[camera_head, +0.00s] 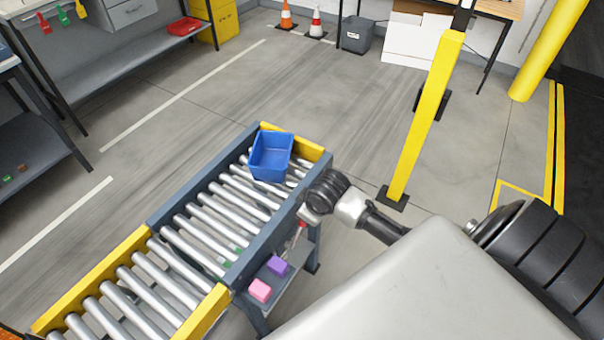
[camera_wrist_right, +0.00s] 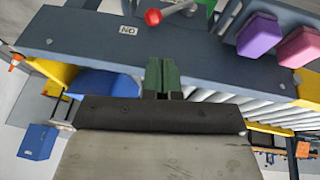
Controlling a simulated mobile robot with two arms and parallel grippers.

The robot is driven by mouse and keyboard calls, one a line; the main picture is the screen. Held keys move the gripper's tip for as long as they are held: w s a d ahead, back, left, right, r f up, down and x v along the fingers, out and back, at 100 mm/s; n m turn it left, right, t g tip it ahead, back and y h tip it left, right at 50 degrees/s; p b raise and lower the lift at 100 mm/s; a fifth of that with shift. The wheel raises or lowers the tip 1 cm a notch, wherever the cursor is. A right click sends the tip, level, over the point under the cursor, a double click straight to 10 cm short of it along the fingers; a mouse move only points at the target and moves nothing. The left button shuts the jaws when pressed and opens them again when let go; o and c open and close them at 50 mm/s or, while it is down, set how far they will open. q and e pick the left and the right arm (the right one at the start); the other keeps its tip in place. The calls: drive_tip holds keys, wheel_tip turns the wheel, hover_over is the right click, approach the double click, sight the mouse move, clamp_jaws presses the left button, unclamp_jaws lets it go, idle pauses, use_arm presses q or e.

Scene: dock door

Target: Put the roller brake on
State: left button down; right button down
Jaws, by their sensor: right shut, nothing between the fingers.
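The roller conveyor (camera_head: 255,245) has a brake lever (camera_wrist_right: 178,8) on its side rail, a metal rod with a red ball knob (camera_wrist_right: 153,17). In the right wrist view, the knob lies beside a white label (camera_wrist_right: 128,30) that appears upside down and seems to read ON. My right gripper (camera_wrist_right: 162,75) is shut and empty, its green fingertips over the rail and apart from the knob. In the head view, my right gripper (camera_head: 306,215) is at the conveyor's right side, and the wrist hides part of the lever area. My left gripper is in neither view.
A blue bin (camera_head: 271,156) sits on the rollers at the far end. A purple block (camera_head: 278,266) and a pink block (camera_head: 260,291) lie on a shelf beside the rail. A yellow post (camera_head: 425,120) stands to the right. Floor left of the conveyor is clear.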

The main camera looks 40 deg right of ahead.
drive_tip(key=x, duration=0.6)
drive_tip(key=d+x, duration=0.1)
drive_tip(key=x, duration=0.2)
drive_tip(key=shift+f, duration=0.4)
drive_tip(key=shift+w+d, duration=0.1)
drive_tip(key=shift+d, duration=0.15)
drive_tip(key=shift+w+d+f+p, duration=0.15)
drive_tip(key=shift+w+d+f, duration=0.05)
drive_tip(key=shift+d+f, duration=0.25)
drive_tip(key=shift+w+d+f+p, duration=0.15)
drive_tip(key=shift+w+d+f, duration=0.05)
drive_tip(key=shift+d+f, duration=0.25)
drive_tip(key=shift+r, duration=0.1)
wheel_tip(320, 180, up, 13)
drive_tip(key=p, duration=0.4)
hover_over(304, 226)
drive_tip(key=s+d, duration=0.3)
drive_tip(key=d, duration=0.2)
drive_tip(key=shift+w+a, duration=0.2)
drive_tip(key=shift+a, duration=0.05)
